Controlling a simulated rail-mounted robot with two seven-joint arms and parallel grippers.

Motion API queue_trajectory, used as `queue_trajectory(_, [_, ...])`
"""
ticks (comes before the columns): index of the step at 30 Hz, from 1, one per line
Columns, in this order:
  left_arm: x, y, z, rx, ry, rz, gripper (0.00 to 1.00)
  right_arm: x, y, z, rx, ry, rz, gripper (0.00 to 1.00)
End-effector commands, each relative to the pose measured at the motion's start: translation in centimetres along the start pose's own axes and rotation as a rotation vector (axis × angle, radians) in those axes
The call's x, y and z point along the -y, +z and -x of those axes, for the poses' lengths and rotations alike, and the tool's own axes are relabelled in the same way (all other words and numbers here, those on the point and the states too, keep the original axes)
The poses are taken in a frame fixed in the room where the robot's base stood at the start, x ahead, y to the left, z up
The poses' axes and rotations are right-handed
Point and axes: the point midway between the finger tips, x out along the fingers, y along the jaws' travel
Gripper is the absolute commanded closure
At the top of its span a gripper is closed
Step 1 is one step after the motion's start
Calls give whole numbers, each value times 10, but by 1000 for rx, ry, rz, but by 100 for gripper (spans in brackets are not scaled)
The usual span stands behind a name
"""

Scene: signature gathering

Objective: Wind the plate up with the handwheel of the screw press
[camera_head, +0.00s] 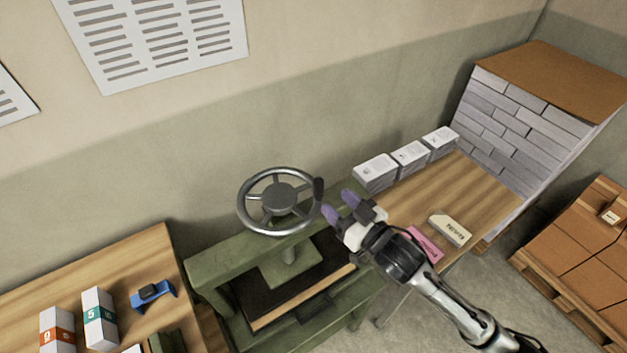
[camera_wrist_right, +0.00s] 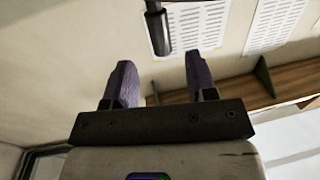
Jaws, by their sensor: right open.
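The screw press (camera_head: 220,262) is a green frame standing between two wooden tables. Its grey handwheel (camera_head: 279,198) sits on top, with a dark upright handle knob (camera_head: 318,188) at the right of the rim. The plate (camera_head: 290,283) is dark and lies below, partly hidden by the frame. My right gripper (camera_head: 340,206) is open and empty just right of the handle knob, apart from it as far as I can tell. In the right wrist view the knob (camera_wrist_right: 157,32) hangs ahead of the two purple fingers, roughly between them. My left gripper is not in view.
Three white paper stacks (camera_head: 410,156) stand on the right table (camera_head: 480,188), with a pink pad (camera_head: 426,243) and a cream labelled block (camera_head: 450,230). The left table (camera_head: 150,262) holds numbered boxes (camera_head: 98,318) and a blue tool (camera_head: 152,294). Cartons (camera_head: 580,255) sit far right.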

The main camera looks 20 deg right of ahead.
Motion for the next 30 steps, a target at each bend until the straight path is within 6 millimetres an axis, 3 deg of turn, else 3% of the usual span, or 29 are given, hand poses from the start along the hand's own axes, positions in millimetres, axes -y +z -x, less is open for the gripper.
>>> queue_trajectory(6, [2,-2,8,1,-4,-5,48,0,-2,-41,0,1,0,48])
queue_trajectory(13, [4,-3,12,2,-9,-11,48,0,-1,-71,1,1,1,48])
queue_trajectory(21, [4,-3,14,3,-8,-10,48,0,0,-85,1,0,1,48])
queue_trajectory(30, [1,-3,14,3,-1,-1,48,0,1,-86,1,0,1,48])
